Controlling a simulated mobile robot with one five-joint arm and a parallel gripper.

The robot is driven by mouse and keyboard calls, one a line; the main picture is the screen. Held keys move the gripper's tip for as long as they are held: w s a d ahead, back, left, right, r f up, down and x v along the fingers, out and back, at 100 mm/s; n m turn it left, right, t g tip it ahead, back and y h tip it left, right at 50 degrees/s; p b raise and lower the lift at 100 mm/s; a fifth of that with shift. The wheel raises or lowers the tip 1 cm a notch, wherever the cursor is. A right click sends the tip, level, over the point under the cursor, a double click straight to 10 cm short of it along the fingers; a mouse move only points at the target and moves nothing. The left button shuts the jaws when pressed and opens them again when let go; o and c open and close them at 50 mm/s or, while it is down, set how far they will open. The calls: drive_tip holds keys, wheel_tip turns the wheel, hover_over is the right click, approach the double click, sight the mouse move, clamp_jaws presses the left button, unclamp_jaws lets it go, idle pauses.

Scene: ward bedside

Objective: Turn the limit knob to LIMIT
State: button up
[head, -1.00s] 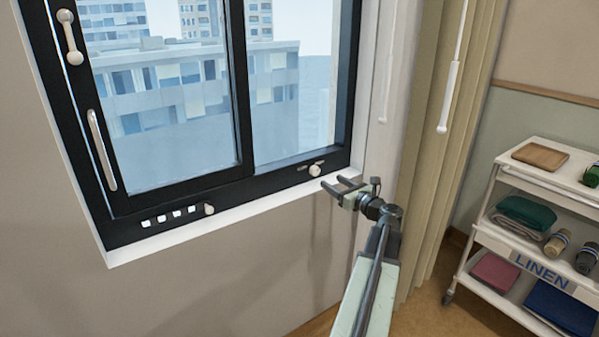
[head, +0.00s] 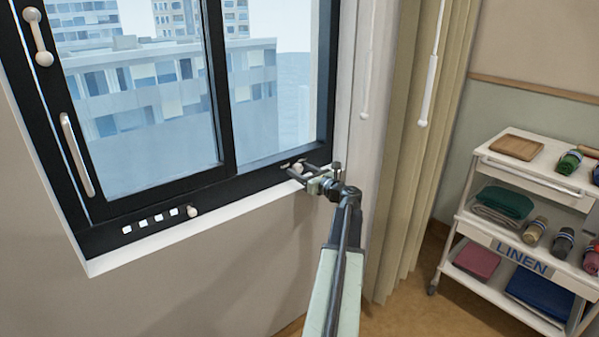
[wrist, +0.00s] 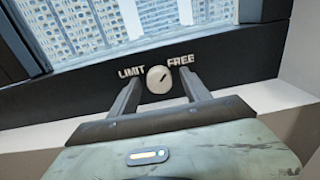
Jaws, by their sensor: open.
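The limit knob (wrist: 159,79) is a small round pale knob on the black lower window frame. In the wrist view the word LIMIT stands to its left and FREE to its right. A dark line on its face slants up to the right, on the FREE side. My gripper (wrist: 159,84) is open, with one finger on each side of the knob; I cannot tell whether they touch it. In the head view my gripper (head: 303,174) is at the frame's lower right corner and partly covers the knob.
Another pale knob (head: 193,211) beside several white marks, and a long handle (head: 77,155), are on the frame to the left. A white sill (head: 200,225) runs below. A curtain (head: 420,150) and a linen trolley (head: 480,240) stand to the right.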

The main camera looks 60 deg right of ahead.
clamp_jaws()
drive_tip(key=shift+a, duration=0.1)
drive_tip(key=shift+n, duration=0.3)
drive_tip(key=n, duration=0.8)
drive_tip(key=shift+n, duration=0.4)
drive_tip(key=n, duration=0.4)
drive_tip(key=shift+n, duration=2.2)
